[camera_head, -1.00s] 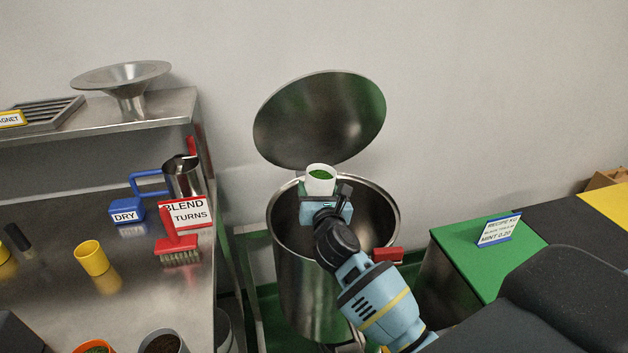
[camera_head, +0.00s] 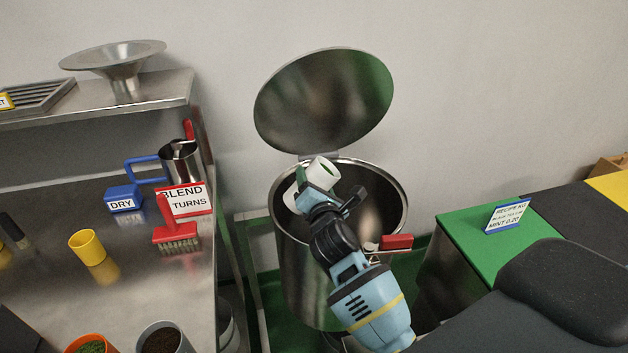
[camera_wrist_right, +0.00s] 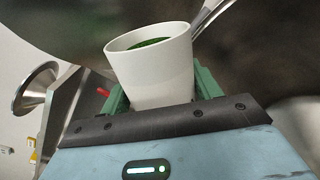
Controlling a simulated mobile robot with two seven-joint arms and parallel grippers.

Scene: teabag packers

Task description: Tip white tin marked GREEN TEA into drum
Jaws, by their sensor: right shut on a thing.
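The white tin (camera_head: 322,168) is in my right gripper (camera_head: 316,186), over the mouth of the open steel drum (camera_head: 305,270). It is tilted in the head view, partly hidden by the gripper. In the right wrist view the tin (camera_wrist_right: 155,75) sits between the green fingers of the gripper (camera_wrist_right: 160,93), with green content inside near its rim. No marking shows on the side in view. The drum's round lid (camera_head: 325,100) stands raised behind its mouth. I see no tea falling. My left gripper is not in view.
A steel bench at left holds a yellow cup (camera_head: 87,245), a red brush (camera_head: 176,238), a DRY block (camera_head: 124,199) and a BLEND TURNS sign (camera_head: 184,199). A red-handled part (camera_head: 396,242) is at the drum's right rim. A green-topped surface (camera_head: 465,230) stands right.

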